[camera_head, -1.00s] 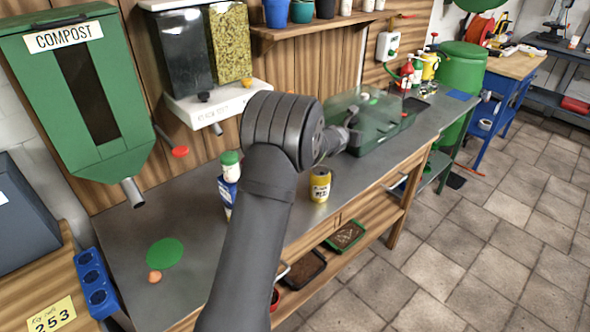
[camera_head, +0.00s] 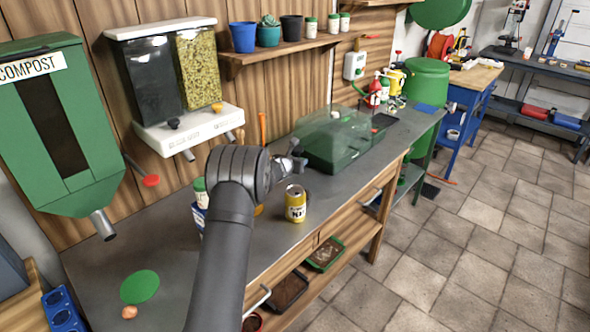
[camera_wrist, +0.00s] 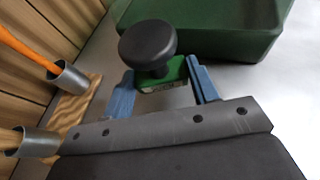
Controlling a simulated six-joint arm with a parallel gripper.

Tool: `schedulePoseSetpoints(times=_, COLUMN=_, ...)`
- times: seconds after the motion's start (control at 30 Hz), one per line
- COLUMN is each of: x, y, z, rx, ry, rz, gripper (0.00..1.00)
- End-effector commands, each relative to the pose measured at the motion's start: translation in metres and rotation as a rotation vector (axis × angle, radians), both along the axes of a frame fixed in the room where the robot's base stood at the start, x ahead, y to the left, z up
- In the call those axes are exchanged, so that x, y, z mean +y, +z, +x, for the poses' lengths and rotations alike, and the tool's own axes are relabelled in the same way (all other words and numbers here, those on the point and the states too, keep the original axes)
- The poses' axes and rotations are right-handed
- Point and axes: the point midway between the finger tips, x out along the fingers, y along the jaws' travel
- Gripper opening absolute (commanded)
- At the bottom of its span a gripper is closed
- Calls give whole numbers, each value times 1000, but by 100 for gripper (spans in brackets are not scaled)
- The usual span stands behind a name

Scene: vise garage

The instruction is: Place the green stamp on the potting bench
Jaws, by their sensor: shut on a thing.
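The green stamp (camera_wrist: 176,72) has a round black knob and a green base. In the wrist view it sits between the blue fingers of my gripper (camera_wrist: 165,88), which is shut on its base. In the head view my gripper (camera_head: 293,160) is low over the grey-topped potting bench (camera_head: 250,262), just left of the green lidded tray. The stamp is too small to make out clearly there. I cannot tell whether its underside touches the bench.
The green tray with a clear lid (camera_head: 335,145) stands close by. A yellow can (camera_head: 295,204) is in front of my gripper. Tools stand in metal tubes (camera_wrist: 68,78) beside my gripper.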

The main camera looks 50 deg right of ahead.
Motion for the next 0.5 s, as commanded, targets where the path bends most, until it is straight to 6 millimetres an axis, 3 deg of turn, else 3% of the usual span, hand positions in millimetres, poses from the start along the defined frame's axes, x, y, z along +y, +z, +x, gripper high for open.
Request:
schedulePoseSetpoints(times=0.2, x=0, y=-32, z=0, rx=3, ry=2, rz=2, gripper=28)
schedulePoseSetpoints(times=0.5, x=0, y=-35, z=0, rx=1, ry=1, rz=1, gripper=28)
